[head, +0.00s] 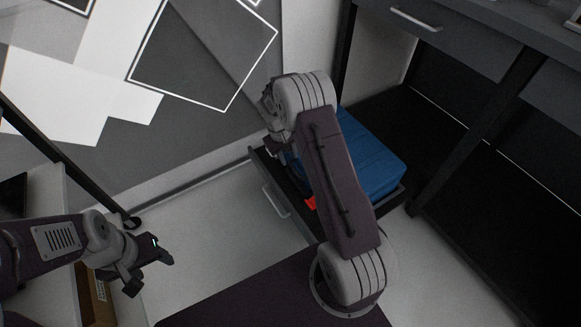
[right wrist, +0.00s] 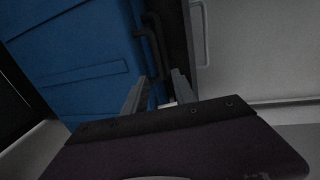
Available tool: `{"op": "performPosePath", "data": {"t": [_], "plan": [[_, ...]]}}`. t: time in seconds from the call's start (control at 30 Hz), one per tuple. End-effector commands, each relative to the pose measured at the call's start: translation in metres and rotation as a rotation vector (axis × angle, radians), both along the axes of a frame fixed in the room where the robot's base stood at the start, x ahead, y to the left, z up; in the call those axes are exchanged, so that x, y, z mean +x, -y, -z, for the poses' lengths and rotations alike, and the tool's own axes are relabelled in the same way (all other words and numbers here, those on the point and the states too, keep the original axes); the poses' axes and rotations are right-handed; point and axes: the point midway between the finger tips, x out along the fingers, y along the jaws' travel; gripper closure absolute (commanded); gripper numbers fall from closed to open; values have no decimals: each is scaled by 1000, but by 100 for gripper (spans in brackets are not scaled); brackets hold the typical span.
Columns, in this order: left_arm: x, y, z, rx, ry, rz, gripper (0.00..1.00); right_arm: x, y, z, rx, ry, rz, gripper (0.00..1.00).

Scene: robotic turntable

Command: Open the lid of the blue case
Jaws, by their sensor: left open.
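The blue case (head: 372,160) sits in a low black drawer or tray, partly hidden behind my right arm. It also fills the upper left of the right wrist view (right wrist: 75,55), where a black handle (right wrist: 152,45) shows along its edge. My right gripper (right wrist: 160,78) is open, with the handle's lower end between its fingertips; I cannot tell whether they touch it. In the head view my right gripper is mostly hidden by its own wrist. My left gripper (head: 152,272) is open and empty, low on the left, well away from the case.
The drawer (head: 300,213) has a grey bar handle (head: 275,201) on its front. A small red item (head: 311,202) shows beside the case. A dark desk (head: 465,35) stands at the right, with its leg close to the case. Pale floor (head: 215,235) is clear between my arms.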

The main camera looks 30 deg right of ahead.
Motion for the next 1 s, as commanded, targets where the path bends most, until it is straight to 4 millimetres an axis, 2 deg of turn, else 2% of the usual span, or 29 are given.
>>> {"op": "performPosePath", "data": {"t": [0.03,0.2,0.47,0.57,0.6,1.0], "plan": [[0,0,18,0,0,0,42,0,2,21,0,-1,0,68],[0,0,36,0,-1,0,42,1,8,46,0,0,0,68],[0,0,34,0,-1,0,42,1,9,45,0,1,0,68],[0,0,34,0,-1,0,42,1,9,45,0,1,0,95],[0,0,34,0,-1,0,42,1,9,45,0,1,0,100],[0,0,34,0,0,0,42,1,9,45,0,0,0,100]]}}
